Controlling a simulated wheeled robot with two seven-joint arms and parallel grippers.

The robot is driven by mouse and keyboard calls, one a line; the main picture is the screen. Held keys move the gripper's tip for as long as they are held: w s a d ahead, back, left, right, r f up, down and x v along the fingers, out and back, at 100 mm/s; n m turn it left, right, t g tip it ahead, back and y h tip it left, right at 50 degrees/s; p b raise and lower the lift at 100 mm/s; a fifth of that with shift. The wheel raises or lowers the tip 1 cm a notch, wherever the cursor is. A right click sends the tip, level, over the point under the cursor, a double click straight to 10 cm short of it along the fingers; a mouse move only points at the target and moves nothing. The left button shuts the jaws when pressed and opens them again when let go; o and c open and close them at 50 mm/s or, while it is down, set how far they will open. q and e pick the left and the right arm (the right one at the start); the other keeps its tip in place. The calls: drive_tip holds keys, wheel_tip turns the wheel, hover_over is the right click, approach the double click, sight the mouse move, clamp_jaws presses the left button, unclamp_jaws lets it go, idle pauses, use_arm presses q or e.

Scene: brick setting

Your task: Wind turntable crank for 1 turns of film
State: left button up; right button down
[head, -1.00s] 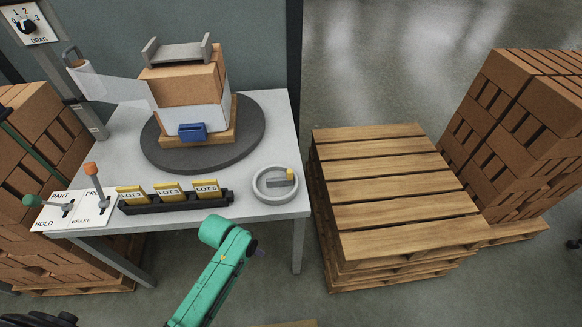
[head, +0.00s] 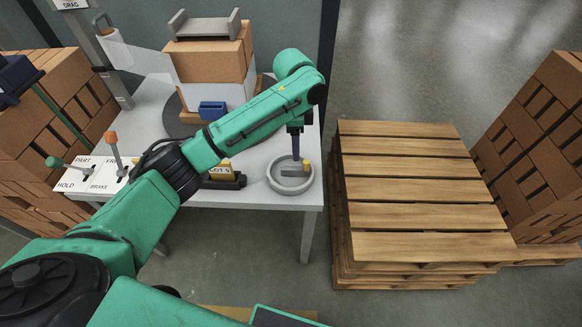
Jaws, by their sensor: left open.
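The crank is a grey round dish (head: 272,182) with a grey arm (head: 294,172) and a small yellow knob (head: 307,165), at the table's front right corner. My left gripper (head: 296,157) points down over the crank, close to the knob on its left side. It is open; I cannot tell whether it touches the crank. The dark turntable (head: 172,122) bears a brick stack (head: 212,62) partly wrapped in whitish film (head: 135,55) that runs to a roll on a post. My left arm hides part of the turntable. My right gripper is not in view.
An orange-tipped lever (head: 112,140) and a green-tipped lever (head: 56,162) stand on white plates at the table's left. A lot-card rack (head: 238,181) is mostly behind my arm. Wooden pallets (head: 400,190) stand right of the table; brick piles flank both sides.

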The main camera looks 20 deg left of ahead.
sight(290, 168)
use_arm(q)
drive_tip(key=f, duration=0.4)
drive_tip(key=a+f, duration=0.1)
drive_tip(key=f, duration=0.3)
drive_tip(key=w+a+f, duration=0.1)
drive_tip(key=f, duration=0.3)
clamp_jaws()
